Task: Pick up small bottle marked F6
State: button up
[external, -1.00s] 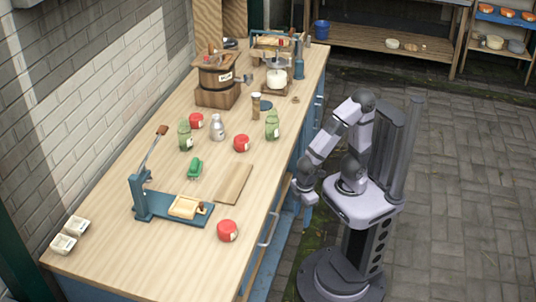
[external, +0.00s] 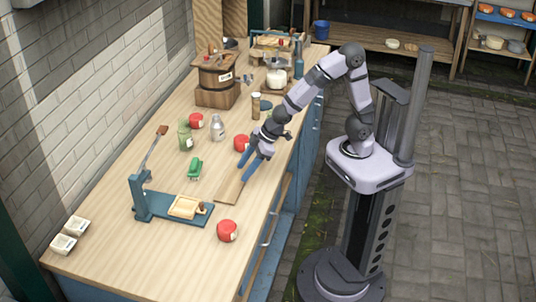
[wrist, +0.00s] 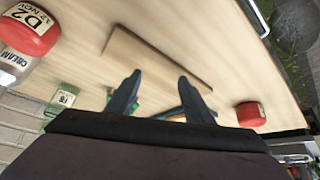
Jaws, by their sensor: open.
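I cannot read a mark F6 on anything in view. A green glass bottle (external: 185,135) stands upright on the workbench (external: 110,240). A silver bottle (external: 217,130) stands to its right; a bottle labelled CREAM (wrist: 14,66) shows at the left of the wrist view. Another green bottle, seen earlier at the bench's right side, is now mostly hidden behind my arm. A green labelled bottle (wrist: 64,97) shows in the wrist view.
A blue lever press (external: 150,200) and a green object (external: 194,168) are to the left. A wooden churn (external: 215,80) stands at the back.

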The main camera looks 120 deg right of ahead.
jog(key=w+d+r+m+t+h+b, duration=0.1)
jog(key=w+d+r+t+h, duration=0.15)
jog(key=w+d, duration=0.45)
jog(key=w+d+r+m+t+h+b, duration=0.1)
jog(key=w+d+r+t, duration=0.25)
jog(key=d, duration=0.65)
notch_tip(320, 180, up, 8)
jog(key=t+h+b, duration=0.1)
jog(key=t+h, duration=0.2)
jog(key=t, duration=0.1)
send_over(186, 123)
jog(key=shift+s+d+f+m, duration=0.1)
jog(key=shift+d+m, duration=0.25)
jog(key=shift+m, duration=0.05)
jog(key=shift+d+r, duration=0.2)
jog(key=shift+a+f+p, duration=0.1)
jog(key=shift+f+p, duration=0.25)
jog(key=shift+f, duration=3.1)
jog(key=shift+p+x, duration=0.7)
jog(key=shift+x, duration=1.8)
jog(key=shift+f, duration=0.1)
grip_shut()
